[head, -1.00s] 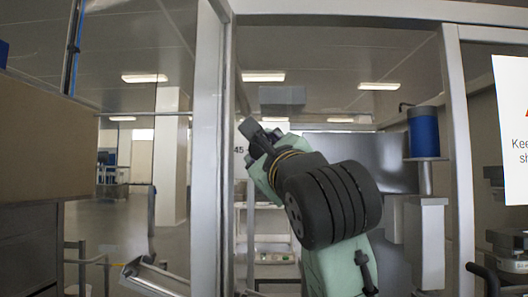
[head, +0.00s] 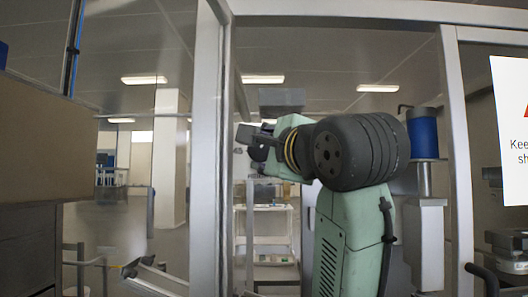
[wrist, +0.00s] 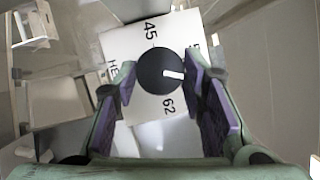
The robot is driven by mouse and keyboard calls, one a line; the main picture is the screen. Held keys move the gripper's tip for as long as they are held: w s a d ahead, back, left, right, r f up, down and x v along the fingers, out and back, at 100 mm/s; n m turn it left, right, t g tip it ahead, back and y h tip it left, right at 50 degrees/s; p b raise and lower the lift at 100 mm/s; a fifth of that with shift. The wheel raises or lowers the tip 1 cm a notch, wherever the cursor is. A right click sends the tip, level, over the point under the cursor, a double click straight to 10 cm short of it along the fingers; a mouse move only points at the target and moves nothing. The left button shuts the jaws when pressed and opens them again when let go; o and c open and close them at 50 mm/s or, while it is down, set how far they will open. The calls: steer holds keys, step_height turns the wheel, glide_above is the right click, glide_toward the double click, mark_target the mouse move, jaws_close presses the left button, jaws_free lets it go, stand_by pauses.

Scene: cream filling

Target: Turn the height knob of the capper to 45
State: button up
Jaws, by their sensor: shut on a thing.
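The height knob (wrist: 155,71) is a dark round disc in the wrist view. Its white mark points right and slightly down in that view. It sits on a white dial plate (wrist: 122,45) with "45" above the knob, "62" below it and partly hidden lettering at the left and right. My gripper (wrist: 158,80) is shut on the knob, with a purple-padded finger on each side. In the head view my gripper (head: 250,140) is at the left end of my arm; the knob cannot be made out there.
A metal door frame (head: 208,150) stands left of my arm, and another post (head: 458,150) stands to the right. A blue cylinder (head: 423,133) on a grey column is close to my arm's right side. White shelving (head: 273,225) is behind.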

steer(key=n, duration=0.2)
steer(key=n+g, duration=0.1)
steer(key=n, duration=0.1)
steer(key=shift+r+g+h, duration=0.2)
steer(key=shift+g+h, duration=0.1)
steer(key=shift+h, duration=0.1)
steer(key=n+g+h, duration=0.1)
steer(key=n, duration=0.3)
steer(key=shift+r, duration=0.1)
steer(key=n+h, duration=0.1)
steer(key=n, duration=0.1)
steer(key=shift+r+n+g+h, duration=0.1)
steer(key=shift+n+g+h, duration=0.2)
steer(key=shift+g, duration=0.1)
steer(key=shift+a+n+g+h, duration=0.15)
steer(key=shift+n+h, duration=0.3)
steer(key=shift+n, duration=0.25)
steer(key=shift+a+n+g+h, duration=0.15)
steer(key=shift+n+h, duration=0.3)
steer(key=shift+n, duration=0.25)
steer(key=o, duration=1.2)
steer(key=shift+r, duration=0.1)
steer(key=shift+c, duration=0.2)
